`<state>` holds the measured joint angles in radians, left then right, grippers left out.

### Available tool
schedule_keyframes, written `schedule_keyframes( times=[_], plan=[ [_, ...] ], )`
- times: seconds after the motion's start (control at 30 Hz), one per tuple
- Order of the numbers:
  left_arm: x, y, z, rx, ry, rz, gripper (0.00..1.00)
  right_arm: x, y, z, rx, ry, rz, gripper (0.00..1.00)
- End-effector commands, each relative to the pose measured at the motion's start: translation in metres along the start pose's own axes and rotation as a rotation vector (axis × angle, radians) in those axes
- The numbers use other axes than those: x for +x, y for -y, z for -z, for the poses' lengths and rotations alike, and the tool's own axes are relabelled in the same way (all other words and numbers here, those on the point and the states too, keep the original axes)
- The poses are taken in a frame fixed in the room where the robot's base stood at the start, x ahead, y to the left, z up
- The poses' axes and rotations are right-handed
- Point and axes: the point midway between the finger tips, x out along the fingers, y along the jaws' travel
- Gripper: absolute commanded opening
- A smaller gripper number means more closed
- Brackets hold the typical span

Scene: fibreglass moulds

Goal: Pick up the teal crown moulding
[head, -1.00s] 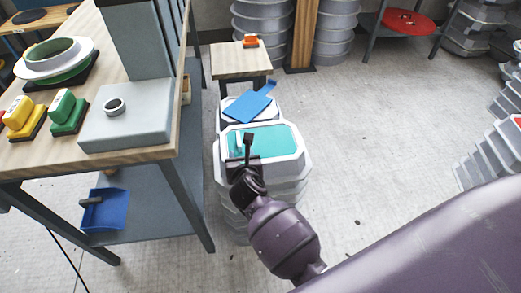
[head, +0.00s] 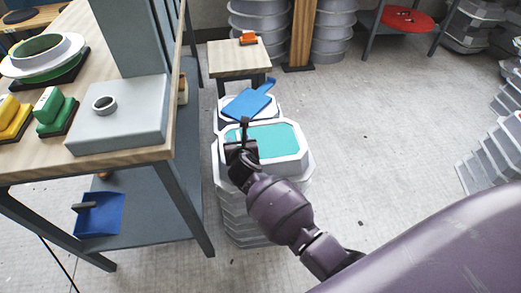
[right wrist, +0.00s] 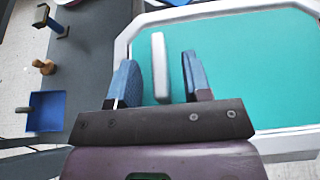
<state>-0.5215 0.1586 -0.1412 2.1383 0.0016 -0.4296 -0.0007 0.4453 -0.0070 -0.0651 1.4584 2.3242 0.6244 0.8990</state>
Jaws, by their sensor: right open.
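A teal panel with a white eight-sided rim, which I take for the teal crown moulding (head: 277,139), lies on top of a stack of pale moulds. In the right wrist view the teal moulding (right wrist: 255,65) fills the right side. A short white bar (right wrist: 159,75) stands out near its left edge. My right gripper (right wrist: 157,62) is open, with its two blue fingers on either side of the bar and gaps showing on both sides. In the head view my right gripper (head: 241,143) is over the moulding's left part and hides the bar. My left gripper is not in view.
A blue flat tool (head: 248,103) lies on another white mould just behind. A workbench (head: 135,150) with a grey block (head: 120,115) stands close on the left, a blue dustpan (head: 98,214) on its lower shelf.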

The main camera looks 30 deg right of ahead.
Motion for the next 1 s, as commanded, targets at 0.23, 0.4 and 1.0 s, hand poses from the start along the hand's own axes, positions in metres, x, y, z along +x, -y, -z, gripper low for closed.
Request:
schedule_keyframes(
  times=[0.23, 0.4, 1.0],
  plan=[
    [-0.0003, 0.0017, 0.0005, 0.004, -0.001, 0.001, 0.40, 0.0022, 0.0000, -0.0012, 0.001, 0.001, 0.000, 0.45],
    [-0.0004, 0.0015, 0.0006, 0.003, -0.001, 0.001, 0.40, 0.0020, -0.0001, -0.0011, 0.001, 0.001, 0.000, 0.25],
    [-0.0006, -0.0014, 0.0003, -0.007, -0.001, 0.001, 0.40, 0.0019, -0.0001, -0.0007, 0.001, 0.001, 0.000, 0.00]
  ],
)
